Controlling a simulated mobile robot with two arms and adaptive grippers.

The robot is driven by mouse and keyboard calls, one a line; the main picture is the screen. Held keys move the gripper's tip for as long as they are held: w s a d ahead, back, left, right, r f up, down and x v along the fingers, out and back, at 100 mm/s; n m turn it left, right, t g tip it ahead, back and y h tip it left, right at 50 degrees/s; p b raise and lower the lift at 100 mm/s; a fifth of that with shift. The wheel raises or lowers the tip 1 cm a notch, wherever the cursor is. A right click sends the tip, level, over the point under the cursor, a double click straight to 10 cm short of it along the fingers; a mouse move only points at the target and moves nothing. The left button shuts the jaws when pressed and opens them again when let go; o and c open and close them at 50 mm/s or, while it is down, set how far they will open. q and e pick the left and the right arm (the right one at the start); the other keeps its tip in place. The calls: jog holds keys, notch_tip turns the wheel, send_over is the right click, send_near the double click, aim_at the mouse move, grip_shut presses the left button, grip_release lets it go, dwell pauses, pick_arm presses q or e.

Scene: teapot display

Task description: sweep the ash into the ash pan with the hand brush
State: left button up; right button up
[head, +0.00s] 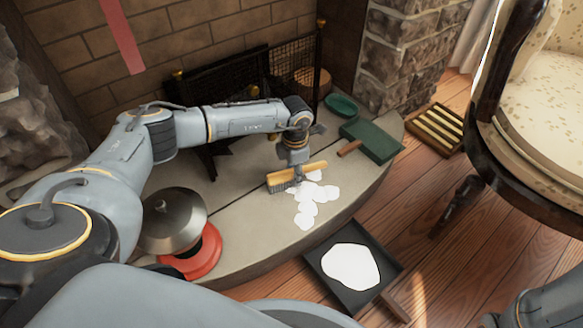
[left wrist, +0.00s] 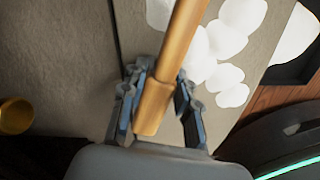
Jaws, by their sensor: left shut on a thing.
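The hand brush (head: 313,168) has a light wooden body and dark bristles, low over the hearth at the upper edge of the ash. My left gripper (head: 297,172) is shut on its wooden handle, seen close in the left wrist view (left wrist: 184,35). The ash (head: 306,208) lies as white, rounded patches on the stone hearth, from the brush towards the hearth's front edge. The ash pan (head: 325,279) is a black, shallow tray on the wood floor beside that edge, with a white patch in it. Whether the bristles touch the stone is unclear. My right gripper is not in view.
A steel domed thing (head: 172,218) and a red ring (head: 200,255) are on the hearth's left. A green pan-like thing (head: 376,138) and a green dish (head: 342,104) are at its right. A slatted wooden tray (head: 436,127) and an armchair (head: 540,100) stand further right.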

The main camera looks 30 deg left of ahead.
pick_arm(q)
jog(key=shift+s+d+p, duration=0.35)
jog(key=shift+d, duration=0.35)
jog(key=shift+s+d+p, duration=0.3)
jog(key=shift+d, duration=0.35)
jog(key=shift+s+d+f, duration=0.2)
jog(key=shift+s+d, duration=0.1)
jog(key=shift+d, duration=0.35)
